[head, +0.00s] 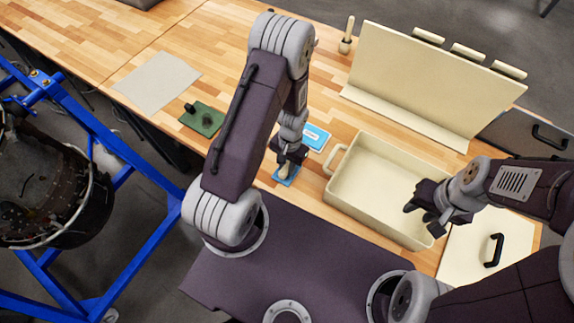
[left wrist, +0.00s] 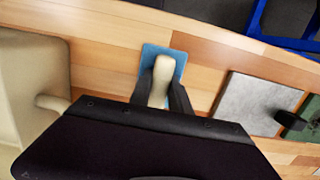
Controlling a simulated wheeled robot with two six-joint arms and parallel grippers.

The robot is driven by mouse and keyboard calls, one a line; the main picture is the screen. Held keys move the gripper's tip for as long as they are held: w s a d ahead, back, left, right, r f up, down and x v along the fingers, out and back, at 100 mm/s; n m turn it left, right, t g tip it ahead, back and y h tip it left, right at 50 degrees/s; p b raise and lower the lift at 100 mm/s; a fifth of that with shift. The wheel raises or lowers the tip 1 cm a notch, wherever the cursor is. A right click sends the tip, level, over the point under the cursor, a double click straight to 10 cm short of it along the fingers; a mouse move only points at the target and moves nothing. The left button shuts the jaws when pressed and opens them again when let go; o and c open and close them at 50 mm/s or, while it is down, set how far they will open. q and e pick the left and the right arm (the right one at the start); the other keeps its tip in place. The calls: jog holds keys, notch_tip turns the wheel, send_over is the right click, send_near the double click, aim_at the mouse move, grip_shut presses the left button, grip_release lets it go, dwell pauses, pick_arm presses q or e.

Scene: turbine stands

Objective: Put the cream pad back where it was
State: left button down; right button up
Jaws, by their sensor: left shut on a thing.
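My left gripper (head: 287,168) is shut on a cream, rounded, elongated piece, the cream pad (head: 284,172). In the left wrist view the cream pad (left wrist: 160,80) stands between the two dark fingers. It is over a small blue mat (head: 290,182), which also shows in the left wrist view (left wrist: 148,56). I cannot tell whether the pad touches the mat. My right gripper (head: 420,212) is open and appears empty, over the right end of the cream bin.
The cream bin (head: 350,215) is open and looks empty. A blue-and-white card (head: 315,137) lies behind my left gripper. A green mat (head: 203,118) with a dark part and a pale sheet (head: 157,82) lie left. A cream panel (head: 425,85) stands behind; a cream lid (head: 470,245) lies right.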

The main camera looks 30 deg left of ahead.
pick_arm(q)
jog(key=shift+f, duration=0.2)
jog(key=c, duration=1.2)
grip_release()
jog(key=shift+a, duration=0.15)
